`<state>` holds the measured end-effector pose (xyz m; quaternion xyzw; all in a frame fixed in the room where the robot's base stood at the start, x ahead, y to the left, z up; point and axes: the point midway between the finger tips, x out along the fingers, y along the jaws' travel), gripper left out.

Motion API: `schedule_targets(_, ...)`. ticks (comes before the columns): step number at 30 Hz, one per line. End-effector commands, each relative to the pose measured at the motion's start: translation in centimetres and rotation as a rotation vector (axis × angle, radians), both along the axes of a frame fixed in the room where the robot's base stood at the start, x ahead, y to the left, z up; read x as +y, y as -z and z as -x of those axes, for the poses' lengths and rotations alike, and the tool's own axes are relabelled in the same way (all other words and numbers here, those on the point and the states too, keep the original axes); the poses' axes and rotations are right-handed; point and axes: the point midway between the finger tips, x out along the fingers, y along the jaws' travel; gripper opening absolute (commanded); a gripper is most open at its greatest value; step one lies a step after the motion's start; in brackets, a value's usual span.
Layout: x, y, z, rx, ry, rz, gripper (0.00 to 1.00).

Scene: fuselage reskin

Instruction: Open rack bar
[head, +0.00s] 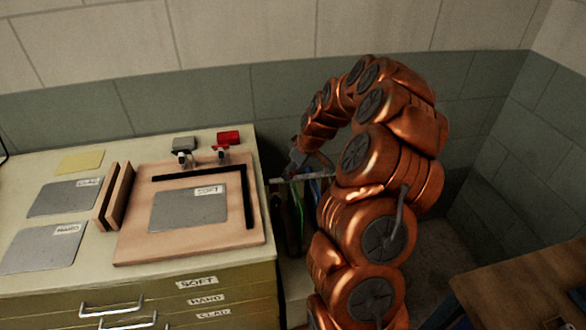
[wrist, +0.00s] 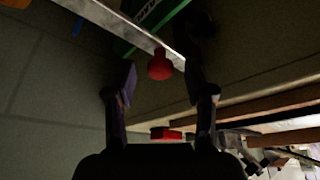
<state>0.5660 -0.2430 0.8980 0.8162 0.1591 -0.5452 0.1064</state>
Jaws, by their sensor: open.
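The rack bar (head: 292,179) is a pale metal strip beside the right end of the cabinet, partly hidden by my arm in the head view. In the wrist view the bar (wrist: 105,17) runs diagonally from the upper left toward the centre. A red knob (wrist: 160,65) sits at its near end. My gripper (wrist: 160,84) is open, with one finger on each side of the knob. The knob appears between the fingertips; I cannot tell whether they touch it. In the head view my gripper (head: 298,158) is small and partly hidden just above the bar.
Green and blue upright items (head: 298,210) stand in the rack behind the bar. The cabinet (head: 90,285) to the left carries a wooden board (head: 135,245), grey sheets and a red block (head: 228,137). A wooden table (head: 530,290) is at lower right. Walls close off the back and right.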

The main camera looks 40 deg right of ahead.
Motion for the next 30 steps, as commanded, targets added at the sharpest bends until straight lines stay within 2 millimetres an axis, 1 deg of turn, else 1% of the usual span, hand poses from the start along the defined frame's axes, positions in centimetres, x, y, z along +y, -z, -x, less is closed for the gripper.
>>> schedule_targets(1, 0.0, 0.0, 0.0, 0.0, 0.0, 0.0, 0.53)
schedule_targets(2, 0.0, -0.01, 0.0, 0.0, 0.0, 0.0, 0.49)
schedule_targets(16, -0.01, -0.04, 0.01, 0.0, 0.0, 0.0, 0.0)
schedule_targets(30, 0.12, 0.0, 0.05, 0.0, -0.005, 0.0, 0.0)
